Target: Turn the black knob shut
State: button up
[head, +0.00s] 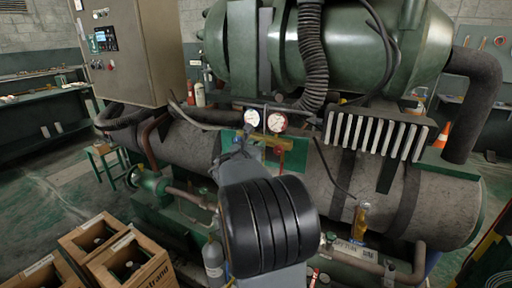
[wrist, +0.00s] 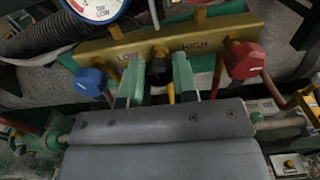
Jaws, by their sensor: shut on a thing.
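The black knob (wrist: 158,71) sits at the middle of the brass manifold (wrist: 205,36), between the words LOW and HIGH, in the wrist view. My gripper (wrist: 158,80) has its two green fingers on either side of the knob and is shut on it. A blue knob (wrist: 89,82) is on the left of the manifold and a red knob (wrist: 243,60) on the right. In the head view, the manifold (head: 272,141) shows beyond my arm, which largely hides my gripper and the black knob.
Two round gauges (head: 252,118) (head: 277,121) stand just above the manifold. A black corrugated hose (head: 312,50) and a finned block (head: 375,132) are close by. Wooden crates (head: 128,262) stand at the lower left. A grey cylinder (head: 213,262) stands beside my arm.

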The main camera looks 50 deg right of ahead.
jog(key=c, duration=0.4)
jog(key=shift+o, duration=0.2)
jog(key=shift+f+b, duration=0.1)
jog(key=shift+b, duration=0.2)
jog(key=shift+m+b, duration=10.2)
jog(key=shift+b, duration=2.15)
